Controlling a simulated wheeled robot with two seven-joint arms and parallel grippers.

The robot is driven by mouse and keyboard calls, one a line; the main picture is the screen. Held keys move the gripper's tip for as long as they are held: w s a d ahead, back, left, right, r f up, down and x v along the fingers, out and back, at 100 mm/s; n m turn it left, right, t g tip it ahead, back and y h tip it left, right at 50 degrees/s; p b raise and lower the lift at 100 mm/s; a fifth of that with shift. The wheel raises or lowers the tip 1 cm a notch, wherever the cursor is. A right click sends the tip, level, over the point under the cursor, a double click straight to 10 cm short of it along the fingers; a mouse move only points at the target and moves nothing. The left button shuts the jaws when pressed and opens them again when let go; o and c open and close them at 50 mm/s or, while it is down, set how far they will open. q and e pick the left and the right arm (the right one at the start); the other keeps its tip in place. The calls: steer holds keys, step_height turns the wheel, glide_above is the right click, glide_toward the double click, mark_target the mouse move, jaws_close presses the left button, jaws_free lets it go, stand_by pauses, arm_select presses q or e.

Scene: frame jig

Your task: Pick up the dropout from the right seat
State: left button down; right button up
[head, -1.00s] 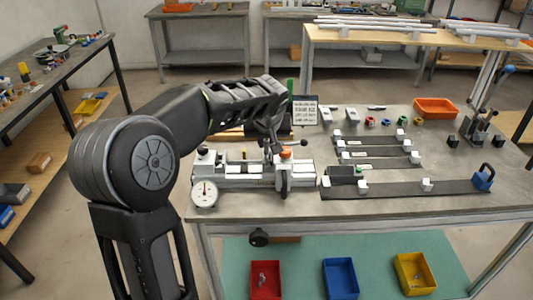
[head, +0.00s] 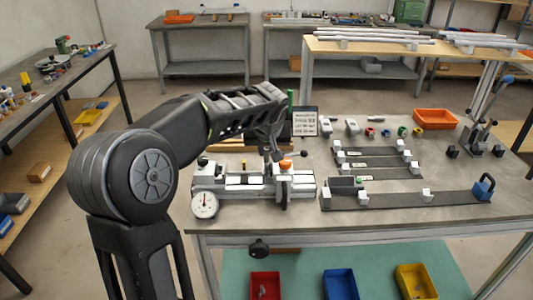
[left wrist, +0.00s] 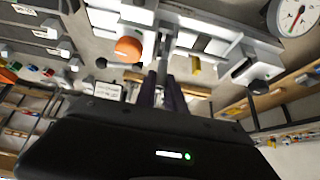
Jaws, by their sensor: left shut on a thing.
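The white frame jig (head: 232,181) stands at the left front of the grey table. My left gripper (head: 274,155) is over the jig's right part, close beside an orange knob (head: 286,164). In the left wrist view the fingers (left wrist: 165,92) are shut on a thin grey piece (left wrist: 164,58), which appears to be the dropout. The orange knob (left wrist: 128,49) is close beside the fingers there. My right gripper is not in view.
A round dial gauge (head: 204,205) is at the jig's left front. A small sign (head: 305,122) stands behind the jig. Dark strips with white blocks (head: 400,198) lie to the right. An orange bin (head: 435,119) is at the back right, and a lever clamp (head: 482,135) beside it.

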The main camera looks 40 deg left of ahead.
arm_select(q)
step_height(320, 180, up, 17)
steer(key=shift+p, duration=0.45)
